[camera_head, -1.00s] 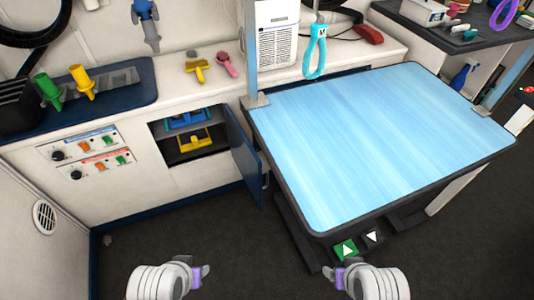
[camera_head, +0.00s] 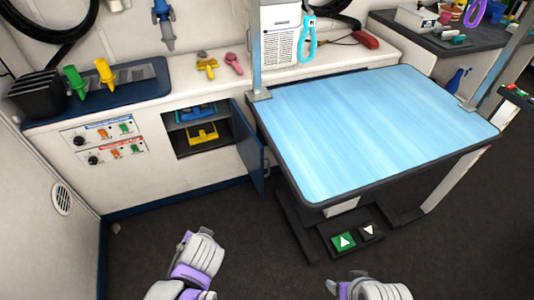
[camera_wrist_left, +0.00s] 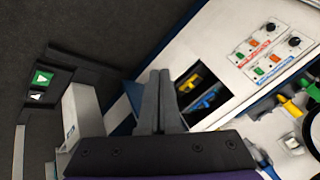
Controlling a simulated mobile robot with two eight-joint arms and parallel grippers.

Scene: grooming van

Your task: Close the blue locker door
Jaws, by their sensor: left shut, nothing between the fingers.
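The blue locker door (camera_head: 249,148) stands open at the right side of the locker opening (camera_head: 182,150), swung out toward the grooming table. In the left wrist view, part of the door (camera_wrist_left: 133,98) shows beside my left fingers. My left gripper (camera_head: 186,236) is in front of and below the locker in the head view, apart from the door. Its fingers (camera_wrist_left: 158,88) are shut and empty in the left wrist view. My right gripper (camera_head: 332,287) is low at the bottom edge, far from the door. Its fingers are too small to judge.
A yellow item (camera_head: 202,134) and a blue item (camera_head: 195,114) sit inside the locker. The blue-topped grooming table (camera_head: 370,130) stands close to the door's right, with pedals (camera_head: 343,241) below. Dark floor (camera_head: 150,235) is free before the locker.

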